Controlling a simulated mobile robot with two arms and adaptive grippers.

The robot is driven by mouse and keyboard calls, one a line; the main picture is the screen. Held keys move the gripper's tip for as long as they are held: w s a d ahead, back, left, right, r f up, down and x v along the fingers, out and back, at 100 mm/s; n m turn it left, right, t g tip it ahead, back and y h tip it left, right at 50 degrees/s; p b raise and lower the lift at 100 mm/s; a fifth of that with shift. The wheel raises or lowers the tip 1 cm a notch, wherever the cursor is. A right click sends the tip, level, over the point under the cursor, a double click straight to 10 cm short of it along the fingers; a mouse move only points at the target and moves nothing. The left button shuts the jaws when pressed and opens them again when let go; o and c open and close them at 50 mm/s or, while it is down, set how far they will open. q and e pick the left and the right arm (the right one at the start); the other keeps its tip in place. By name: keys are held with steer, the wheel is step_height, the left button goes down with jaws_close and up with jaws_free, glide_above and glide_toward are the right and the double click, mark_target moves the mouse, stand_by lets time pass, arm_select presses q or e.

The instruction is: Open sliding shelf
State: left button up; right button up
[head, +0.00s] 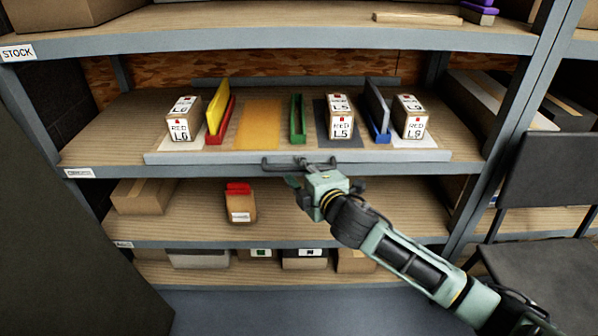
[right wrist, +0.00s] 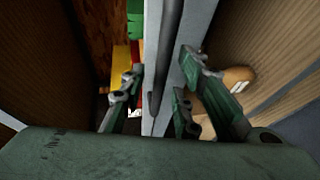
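The sliding shelf (head: 220,157) is a light grey board lying on the middle level of the rack, its front edge near the rack's front rail. A dark bar handle (head: 275,166) is on the middle of its front edge. The handle also shows in the right wrist view (right wrist: 166,60), running between the fingers. My right gripper (head: 310,176) is at the handle in the head view. In the right wrist view its fingers (right wrist: 156,98) stand apart on either side of the handle, with gaps visible. My left gripper is not in view.
The board carries white-labelled boxes (head: 184,128), yellow, green and blue dividers (head: 377,108) and coloured mats (head: 258,125). A box with a red top (head: 240,205) stands on the level below. A dark chair (head: 548,170) is at the right, a dark panel (head: 60,220) at the left.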

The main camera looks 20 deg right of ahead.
steer(key=shift+w+a+f, duration=0.1)
steer(key=shift+w, duration=0.5)
jaws_close()
